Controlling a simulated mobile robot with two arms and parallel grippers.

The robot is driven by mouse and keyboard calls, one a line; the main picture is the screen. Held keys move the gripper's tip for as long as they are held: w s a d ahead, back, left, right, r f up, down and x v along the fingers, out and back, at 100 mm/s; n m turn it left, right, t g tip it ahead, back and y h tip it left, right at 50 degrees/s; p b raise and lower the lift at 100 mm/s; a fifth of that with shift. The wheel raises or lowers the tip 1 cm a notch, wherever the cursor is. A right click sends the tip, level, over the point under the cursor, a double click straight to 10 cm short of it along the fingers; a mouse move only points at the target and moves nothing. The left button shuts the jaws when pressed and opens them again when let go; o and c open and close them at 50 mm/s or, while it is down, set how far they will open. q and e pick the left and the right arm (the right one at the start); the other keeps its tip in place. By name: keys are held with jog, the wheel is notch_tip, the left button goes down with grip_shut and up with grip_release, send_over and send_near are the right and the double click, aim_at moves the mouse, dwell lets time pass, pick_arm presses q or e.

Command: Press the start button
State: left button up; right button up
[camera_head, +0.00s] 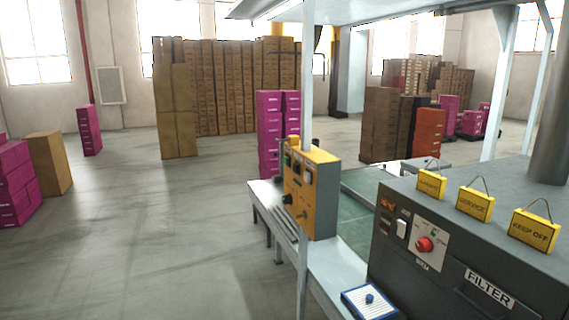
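A yellow control box (322,205) is fixed beside a pale post on the near side of the line. Its left face carries a small green button (287,160), dark switches and a black knob (287,199). A grey machine (400,275) at the right has a panel with a red knob (425,245) and a white switch (401,228). A blue-edged box (369,303) with a small blue knob sits at the bottom. I cannot tell which control is the start button, as labels are too small. Neither of my grippers is in view.
A green conveyor belt (360,212) runs behind the yellow box. Yellow hanging signs (475,205) stand on the grey machine. Brown box stacks (215,90) and magenta boxes (14,185) stand around. The grey floor (150,250) at the left is wide and clear.

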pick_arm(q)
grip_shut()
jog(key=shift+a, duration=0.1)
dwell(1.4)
